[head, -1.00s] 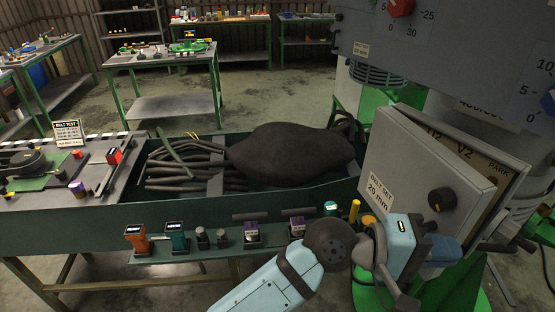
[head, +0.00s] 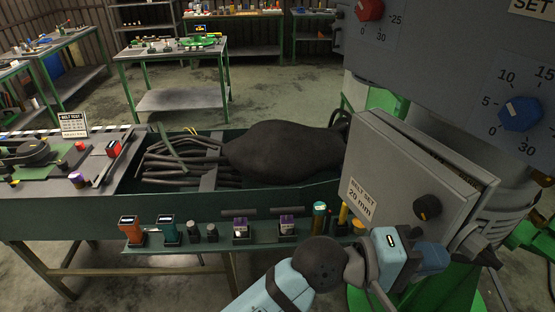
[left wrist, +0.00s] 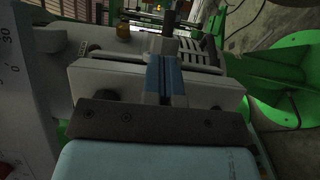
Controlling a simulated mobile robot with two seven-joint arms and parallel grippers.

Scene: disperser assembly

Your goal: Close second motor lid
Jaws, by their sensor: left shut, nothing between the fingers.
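The grey motor lid (head: 385,188), labelled "BELT SET 20 mm" with a black knob, stands at the right in the head view on the front of the big grey machine. My left gripper (head: 440,257) is at the lid's lower right, shut and empty. In the left wrist view the blue fingers (left wrist: 165,72) are together in front of the pale lid (left wrist: 105,85), and I cannot tell whether they touch it. My right gripper is out of view.
The grey machine head (head: 450,75) with red and blue dials overhangs the lid. A green bench trough (head: 80,215) with a dark motor-like bulk (head: 285,150) and rods lies left. Its front shelf (head: 265,240) holds several small tools near my left arm.

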